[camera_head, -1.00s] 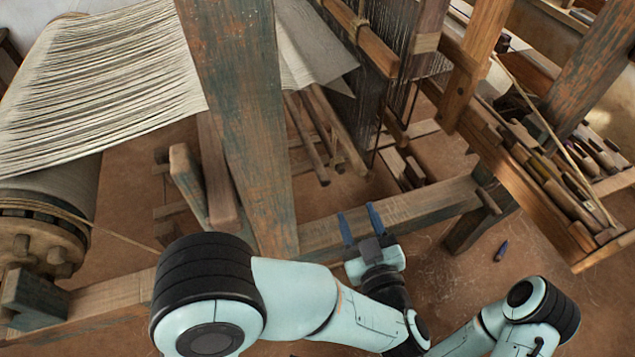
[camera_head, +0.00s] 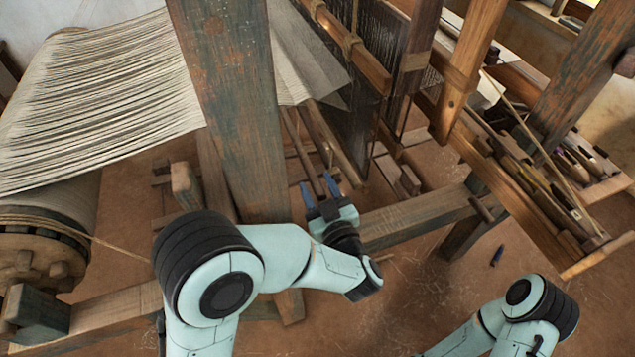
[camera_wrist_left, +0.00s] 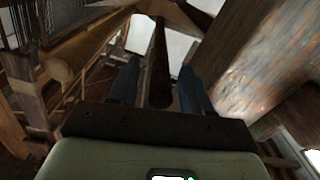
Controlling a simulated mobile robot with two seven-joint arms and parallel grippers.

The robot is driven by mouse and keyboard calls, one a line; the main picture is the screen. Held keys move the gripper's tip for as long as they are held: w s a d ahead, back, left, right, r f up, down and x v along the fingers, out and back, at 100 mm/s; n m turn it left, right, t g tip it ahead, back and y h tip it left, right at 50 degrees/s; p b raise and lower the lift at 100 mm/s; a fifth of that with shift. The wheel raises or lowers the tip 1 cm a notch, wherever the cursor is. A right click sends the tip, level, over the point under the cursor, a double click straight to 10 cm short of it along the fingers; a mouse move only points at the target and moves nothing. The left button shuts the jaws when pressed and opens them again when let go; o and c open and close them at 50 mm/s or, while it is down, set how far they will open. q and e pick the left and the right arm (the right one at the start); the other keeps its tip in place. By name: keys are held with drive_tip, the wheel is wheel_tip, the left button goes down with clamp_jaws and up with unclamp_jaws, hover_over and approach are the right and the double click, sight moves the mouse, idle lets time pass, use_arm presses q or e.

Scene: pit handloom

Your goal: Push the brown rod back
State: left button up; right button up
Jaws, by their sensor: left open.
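Brown wooden rods hang at a slant under the cloth in the head view. The left rod (camera_head: 301,150) ends close to my left gripper (camera_head: 319,187), and a thicker one (camera_head: 336,146) lies just right of it. I cannot tell for certain which is the brown rod of the task. My left gripper is open, its two blue fingers pointing up and away. In the left wrist view a dark brown rod (camera_wrist_left: 158,66) shows between the spread fingers. Whether they touch it is unclear. My right gripper is out of view; only part of that arm shows.
A thick wooden post (camera_head: 228,110) stands just left of my left gripper. A horizontal beam (camera_head: 415,217) runs to its right. The striped warp (camera_head: 95,100) and its roller (camera_head: 45,235) are at the left. A tool tray (camera_head: 535,215) is at the right. A small dark object (camera_head: 497,256) lies on the floor.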

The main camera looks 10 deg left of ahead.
use_arm(q)
drive_tip(key=shift+w+a, duration=0.15)
drive_tip(key=shift+w, duration=0.1)
clamp_jaws()
drive_tip(key=shift+s+a+f+b, duration=0.1)
drive_tip(key=shift+s+a+b, duration=0.15)
drive_tip(key=shift+s+a, duration=0.25)
drive_tip(key=shift+s+a+b, duration=0.2)
drive_tip(key=shift+s+a, duration=0.1)
drive_tip(key=shift+a, duration=0.4)
unclamp_jaws()
drive_tip(key=shift+a, duration=0.1)
